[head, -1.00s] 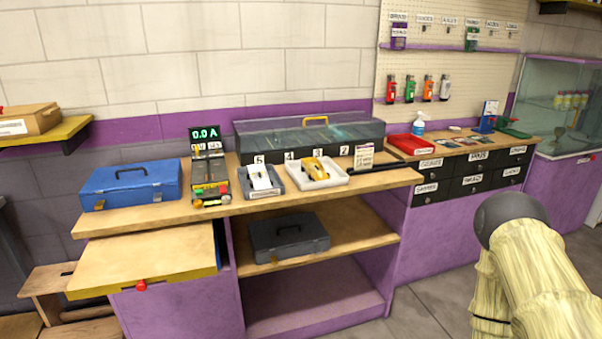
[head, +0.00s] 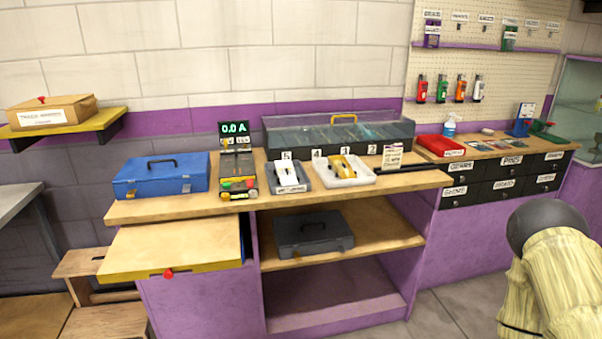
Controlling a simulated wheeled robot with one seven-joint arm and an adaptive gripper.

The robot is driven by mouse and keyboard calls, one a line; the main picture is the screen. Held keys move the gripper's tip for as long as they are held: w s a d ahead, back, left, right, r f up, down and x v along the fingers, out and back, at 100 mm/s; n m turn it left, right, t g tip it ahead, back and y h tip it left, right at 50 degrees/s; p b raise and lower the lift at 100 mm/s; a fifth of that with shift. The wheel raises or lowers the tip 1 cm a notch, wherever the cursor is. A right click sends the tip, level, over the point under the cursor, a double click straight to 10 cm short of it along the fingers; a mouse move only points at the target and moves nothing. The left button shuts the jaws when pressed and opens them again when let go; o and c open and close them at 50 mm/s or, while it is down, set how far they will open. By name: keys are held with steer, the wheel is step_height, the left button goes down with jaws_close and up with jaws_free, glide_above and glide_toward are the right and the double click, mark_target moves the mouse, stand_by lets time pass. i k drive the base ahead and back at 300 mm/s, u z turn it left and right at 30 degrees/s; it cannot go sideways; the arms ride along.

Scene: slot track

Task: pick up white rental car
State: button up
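A white car (head: 287,174) sits in a small grey tray (head: 304,183) on the wooden bench top, under the number 5 card. A yellow car (head: 347,167) sits in a white tray (head: 368,180) just right of it. My gripper is not in view. Only part of my arm, in a pale yellow sleeve with a dark round joint, shows at the lower right, well away from the white car.
A blue case (head: 160,177) and a meter reading 0.0 A (head: 235,129) stand left of the trays. A long clear-lidded case (head: 340,133) stands behind. A pulled-out wooden board (head: 170,248) juts forward at left. A grey case (head: 313,235) is on the shelf below.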

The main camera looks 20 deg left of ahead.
mark_target(285, 171)
steer(key=k, duration=0.5)
steer(key=u, duration=1.7)
steer(key=i, duration=1.4)
steer(key=z, duration=0.95)
steer(key=i, duration=0.5)
